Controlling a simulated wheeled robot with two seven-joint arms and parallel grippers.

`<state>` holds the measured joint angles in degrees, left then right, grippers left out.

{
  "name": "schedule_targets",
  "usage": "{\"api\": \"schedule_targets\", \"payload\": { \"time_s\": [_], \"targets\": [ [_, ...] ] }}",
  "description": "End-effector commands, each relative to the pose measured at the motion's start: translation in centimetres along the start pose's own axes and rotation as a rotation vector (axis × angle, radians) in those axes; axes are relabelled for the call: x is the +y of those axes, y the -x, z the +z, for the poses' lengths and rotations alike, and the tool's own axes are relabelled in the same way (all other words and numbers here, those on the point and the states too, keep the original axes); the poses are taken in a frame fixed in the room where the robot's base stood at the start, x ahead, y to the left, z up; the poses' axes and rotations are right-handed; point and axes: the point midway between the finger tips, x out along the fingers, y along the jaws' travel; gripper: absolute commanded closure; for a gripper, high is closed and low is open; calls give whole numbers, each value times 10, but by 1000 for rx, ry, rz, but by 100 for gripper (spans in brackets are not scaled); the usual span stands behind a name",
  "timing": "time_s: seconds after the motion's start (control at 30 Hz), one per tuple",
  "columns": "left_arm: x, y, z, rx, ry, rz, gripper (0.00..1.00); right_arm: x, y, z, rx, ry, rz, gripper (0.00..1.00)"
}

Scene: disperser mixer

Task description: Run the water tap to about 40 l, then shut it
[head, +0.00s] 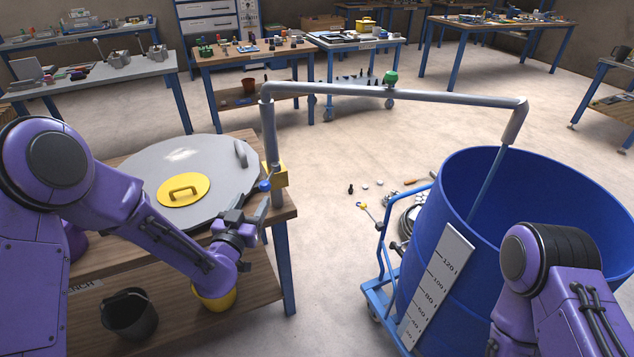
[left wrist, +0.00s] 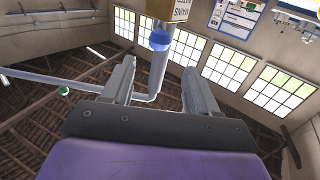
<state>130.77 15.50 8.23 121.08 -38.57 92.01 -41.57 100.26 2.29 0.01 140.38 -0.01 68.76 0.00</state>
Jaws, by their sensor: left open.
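The water tap is a grey pipe with a yellow block (head: 277,176) and a blue knob (head: 265,185) at the table's right corner. My left gripper (head: 250,208) is open just below the knob. In the left wrist view the blue knob (left wrist: 160,40) shows beyond the open fingers, between their lines. The overhead pipe (head: 430,95) ends in a spout (head: 514,124) over the blue drum (head: 470,300). A thin blue-grey stream runs from the spout into the drum. The white scale (head: 437,285) is marked up to 120 l; no level reading is clear. My right gripper is out of view.
A grey lid (head: 225,165) with a yellow cover (head: 170,200) lies on the wooden table. A black bucket (head: 130,313) and a yellow bucket (head: 215,300) stand below. The drum stands on a blue trolley (head: 378,300). Small items lie on the floor beside it.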

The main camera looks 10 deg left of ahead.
Motion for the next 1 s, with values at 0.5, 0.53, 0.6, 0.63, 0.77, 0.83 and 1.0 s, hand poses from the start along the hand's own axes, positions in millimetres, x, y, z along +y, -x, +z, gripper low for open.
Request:
{"api": "schedule_targets", "payload": {
  "time_s": [0.5, 0.53, 0.6, 0.63, 0.77, 0.83, 1.0],
  "targets": [
    [0, -93, -1, 1, 0, 0, 41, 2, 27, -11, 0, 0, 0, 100],
    [0, -96, -1, 1, 1, 0, 41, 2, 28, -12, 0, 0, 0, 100],
    [0, -102, 0, 1, 2, 1, 41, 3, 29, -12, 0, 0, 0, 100],
    [1, -103, 0, 1, 2, 1, 41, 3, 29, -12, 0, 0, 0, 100],
    [0, -105, 0, 1, 2, 1, 41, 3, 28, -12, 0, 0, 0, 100],
    [0, -105, 0, 1, 2, 1, 41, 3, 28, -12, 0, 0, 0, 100],
    [1, -104, 0, 1, 1, 1, 80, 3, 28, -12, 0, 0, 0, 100]
  ]
}}
